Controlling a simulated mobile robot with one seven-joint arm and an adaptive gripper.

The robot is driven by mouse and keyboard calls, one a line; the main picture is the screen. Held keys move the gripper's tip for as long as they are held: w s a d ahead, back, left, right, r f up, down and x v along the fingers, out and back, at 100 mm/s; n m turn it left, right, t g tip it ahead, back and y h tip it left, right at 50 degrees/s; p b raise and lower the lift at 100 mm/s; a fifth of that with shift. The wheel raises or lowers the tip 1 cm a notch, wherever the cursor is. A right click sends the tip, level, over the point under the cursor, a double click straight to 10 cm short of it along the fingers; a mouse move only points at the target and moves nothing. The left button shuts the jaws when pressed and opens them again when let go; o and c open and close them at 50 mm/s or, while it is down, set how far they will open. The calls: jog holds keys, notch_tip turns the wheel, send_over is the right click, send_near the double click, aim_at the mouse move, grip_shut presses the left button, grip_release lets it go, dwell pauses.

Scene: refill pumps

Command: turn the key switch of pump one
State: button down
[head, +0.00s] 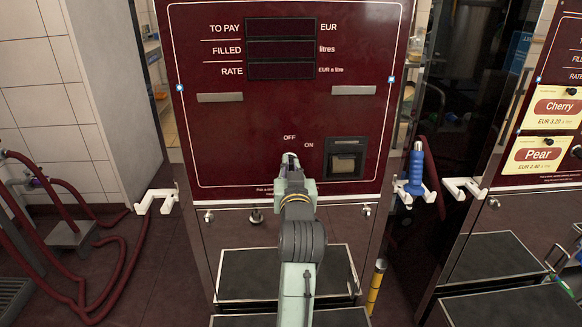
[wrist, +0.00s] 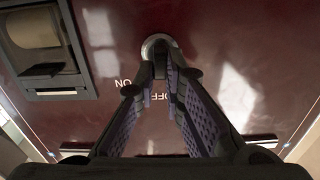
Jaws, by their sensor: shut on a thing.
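The pump in front of me has a dark red panel (head: 225,130) with dark TO PAY, FILLED and RATE displays. The words OFF and ON are printed low on it. In the wrist view the key switch (wrist: 160,42) shows as a round silver collar on the red panel, with a dark key part standing out from it. My gripper (wrist: 162,80) has its fingers closed in around this key part, beside the OFF and ON words. In the head view my own arm hides the key switch and the fingertips. The key's exact angle is hard to tell.
A receipt slot (head: 345,158) is right of the switch and also shows in the wrist view (wrist: 37,40). A blue nozzle (head: 415,172) hangs at the pump's right side. Red hoses (head: 95,295) lie at the left. Another pump with Cherry and Pear labels stands right.

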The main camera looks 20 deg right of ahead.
jog(key=m+p, duration=0.2)
jog(key=m, duration=0.3)
jog(key=shift+d, duration=0.2)
jog(key=m+p, duration=0.1)
jog(key=m, duration=0.5)
jog(key=shift+d+f, duration=0.15)
jog(key=shift+m, duration=0.3)
jog(key=c, duration=1.7)
grip_release()
jog(key=shift+s, duration=0.1)
jog(key=v, duration=0.7)
jog(key=shift+s, duration=0.25)
